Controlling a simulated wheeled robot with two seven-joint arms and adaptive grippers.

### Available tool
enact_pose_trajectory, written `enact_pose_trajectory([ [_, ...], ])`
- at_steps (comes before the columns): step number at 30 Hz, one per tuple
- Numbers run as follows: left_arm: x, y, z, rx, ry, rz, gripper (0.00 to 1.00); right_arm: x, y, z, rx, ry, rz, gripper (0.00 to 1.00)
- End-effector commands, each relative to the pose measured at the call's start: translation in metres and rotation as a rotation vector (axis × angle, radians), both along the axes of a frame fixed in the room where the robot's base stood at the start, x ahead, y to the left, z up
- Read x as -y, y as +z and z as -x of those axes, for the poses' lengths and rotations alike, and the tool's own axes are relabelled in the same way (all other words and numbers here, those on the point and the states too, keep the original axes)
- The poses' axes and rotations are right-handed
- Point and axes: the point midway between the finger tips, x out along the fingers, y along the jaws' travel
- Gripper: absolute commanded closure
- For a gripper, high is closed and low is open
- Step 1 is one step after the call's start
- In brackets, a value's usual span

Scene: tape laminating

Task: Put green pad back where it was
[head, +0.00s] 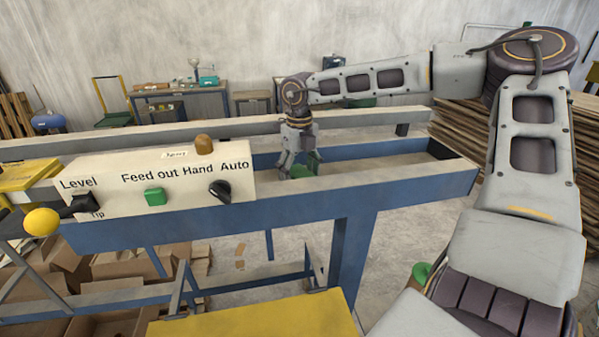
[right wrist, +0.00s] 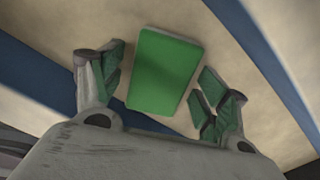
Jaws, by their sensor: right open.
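The green pad (right wrist: 165,72) shows in the right wrist view as a flat rectangle between the two fingers of my right gripper (right wrist: 165,92). A gap shows on both sides of the pad, so the fingers do not grip it. The fingers have green inner faces. In the head view my right gripper (head: 299,165) points down over the frame of the blue and grey machine, with green at its fingertips. There I cannot separate the pad from the green finger faces. The pad appears to lie on the pale surface below. My left gripper is out of view.
A white control box (head: 160,182) with a green button (head: 155,197), a black knob (head: 220,190) and a yellow ball lever (head: 41,221) stands left of my right gripper. Blue rails (head: 400,196) run along the machine. Stacked boards (head: 455,130) stand at the right.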

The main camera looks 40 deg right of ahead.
Motion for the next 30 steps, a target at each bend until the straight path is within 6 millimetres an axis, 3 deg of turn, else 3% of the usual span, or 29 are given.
enact_pose_trajectory([
  [8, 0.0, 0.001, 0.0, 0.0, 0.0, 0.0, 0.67, 0.0, 0.012, -0.001, 0.003, 0.0, 0.001, 0.26],
  [30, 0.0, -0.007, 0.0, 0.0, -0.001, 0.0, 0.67, 0.0, 0.112, 0.0, 0.001, 0.0, 0.001, 0.26],
])
